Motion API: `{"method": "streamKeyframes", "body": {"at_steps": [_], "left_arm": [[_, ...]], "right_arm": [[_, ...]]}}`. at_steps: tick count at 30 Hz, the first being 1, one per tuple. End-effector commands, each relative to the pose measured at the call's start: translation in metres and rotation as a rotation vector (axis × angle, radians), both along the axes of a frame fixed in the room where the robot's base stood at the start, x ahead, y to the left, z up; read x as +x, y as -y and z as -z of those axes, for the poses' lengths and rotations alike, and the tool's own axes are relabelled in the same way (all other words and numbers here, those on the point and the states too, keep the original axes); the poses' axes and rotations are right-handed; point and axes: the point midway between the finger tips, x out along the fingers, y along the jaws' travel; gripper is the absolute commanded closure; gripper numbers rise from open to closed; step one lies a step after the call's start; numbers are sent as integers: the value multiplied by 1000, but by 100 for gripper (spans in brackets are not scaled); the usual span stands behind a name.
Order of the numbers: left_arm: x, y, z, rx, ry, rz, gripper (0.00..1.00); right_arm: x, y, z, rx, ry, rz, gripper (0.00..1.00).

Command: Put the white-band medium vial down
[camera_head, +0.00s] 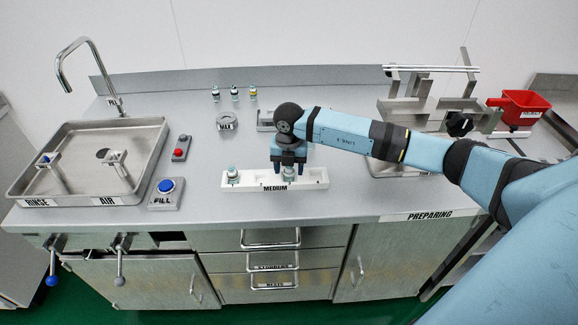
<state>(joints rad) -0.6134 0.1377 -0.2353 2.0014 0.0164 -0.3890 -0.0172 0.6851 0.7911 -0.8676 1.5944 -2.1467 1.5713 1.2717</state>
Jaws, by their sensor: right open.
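My right gripper (289,168) points down over the right part of the white rack labelled MEDIUM (262,184). Its fingers are open around the top of a small vial (290,175), which stands upright in the rack. The fingers partly hide this vial, and its band is too small to read for sure as white. A second vial (232,173) stands upright in the left part of the same rack, apart from the gripper. My left gripper is not in view.
Three small vials (235,89) stand at the back of the counter. A grey ring-shaped holder (228,121) lies behind the rack. A sink tray (92,160) and a blue FILL button (166,186) are at the left. A red bin (522,107) is at the far right.

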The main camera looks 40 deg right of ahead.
Motion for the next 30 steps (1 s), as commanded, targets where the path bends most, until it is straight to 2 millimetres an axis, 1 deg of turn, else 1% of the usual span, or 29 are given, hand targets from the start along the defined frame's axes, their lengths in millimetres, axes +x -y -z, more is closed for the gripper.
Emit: {"method": "streamKeyframes", "body": {"at_steps": [4, 5, 7, 18, 22, 24, 26, 28, 29, 30], "left_arm": [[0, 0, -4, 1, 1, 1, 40], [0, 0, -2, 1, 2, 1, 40], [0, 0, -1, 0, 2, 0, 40], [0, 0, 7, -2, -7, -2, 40], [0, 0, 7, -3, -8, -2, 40], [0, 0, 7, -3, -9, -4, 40], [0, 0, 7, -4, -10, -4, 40], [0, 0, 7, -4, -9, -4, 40], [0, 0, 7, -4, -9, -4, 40], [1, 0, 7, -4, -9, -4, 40]], "right_arm": [[0, 0, -6, 0, 0, 0, 45], [1, 0, -8, 0, 1, 0, 45], [1, 0, -17, 0, 4, 0, 45], [1, 0, -93, 0, 4, 0, 45], [0, 0, -112, 0, 3, 0, 45], [0, 0, -118, 0, 1, 0, 45], [-1, -3, -119, 10, -1, -7, 45], [-5, -17, -112, 64, -9, -38, 45], [-8, -28, -105, 107, -16, -63, 45], [-15, -46, -95, 186, -22, -102, 45]]}}
